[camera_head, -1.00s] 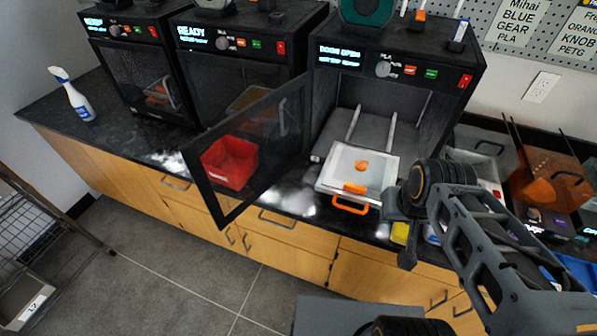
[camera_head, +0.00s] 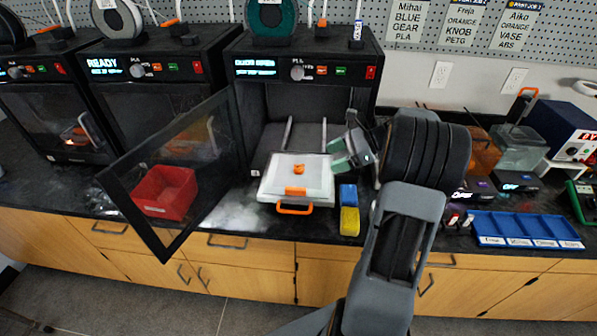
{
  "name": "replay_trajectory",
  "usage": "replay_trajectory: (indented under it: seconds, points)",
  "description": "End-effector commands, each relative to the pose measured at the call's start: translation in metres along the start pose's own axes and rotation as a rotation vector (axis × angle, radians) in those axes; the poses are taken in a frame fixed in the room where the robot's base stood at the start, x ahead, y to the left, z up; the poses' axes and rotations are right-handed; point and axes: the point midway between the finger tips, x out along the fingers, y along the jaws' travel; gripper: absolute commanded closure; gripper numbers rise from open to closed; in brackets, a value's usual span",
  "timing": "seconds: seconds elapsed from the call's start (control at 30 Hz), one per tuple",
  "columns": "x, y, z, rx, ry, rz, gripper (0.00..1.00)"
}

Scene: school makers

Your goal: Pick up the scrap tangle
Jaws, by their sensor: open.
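A small orange lump (camera_head: 299,169) lies on the white build plate (camera_head: 280,187), which has an orange handle at its front. I cannot tell whether the lump is the scrap tangle; no other clear tangle shows. The plate sits at the mouth of the open-doored printer (camera_head: 300,95). My gripper (camera_head: 345,152) is open, to the right of the lump and close to the plate's right back corner, apart from the lump. Its fingers are small in view, and my arm hides the counter behind it.
The dark glass door (camera_head: 170,170) swings out left of the plate. A red bin (camera_head: 165,192) shows through it. A blue and yellow block (camera_head: 349,210) stands right of the plate. A blue sorting tray (camera_head: 525,228) and a clear container (camera_head: 518,147) are farther right.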

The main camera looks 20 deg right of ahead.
Motion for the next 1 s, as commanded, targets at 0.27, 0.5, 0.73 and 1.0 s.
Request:
replay_trajectory:
  seconds: [0.27,0.5,0.73,1.0]
  points:
    - [-0.005,-0.019,-0.022,0.132,-0.121,-0.069,0.3]
    - [0.036,-0.023,-0.017,0.136,-0.122,-0.071,0.3]
    - [0.058,-0.025,-0.014,0.134,-0.121,-0.073,0.3]
    - [0.08,-0.028,-0.008,0.134,-0.121,-0.07,0.3]
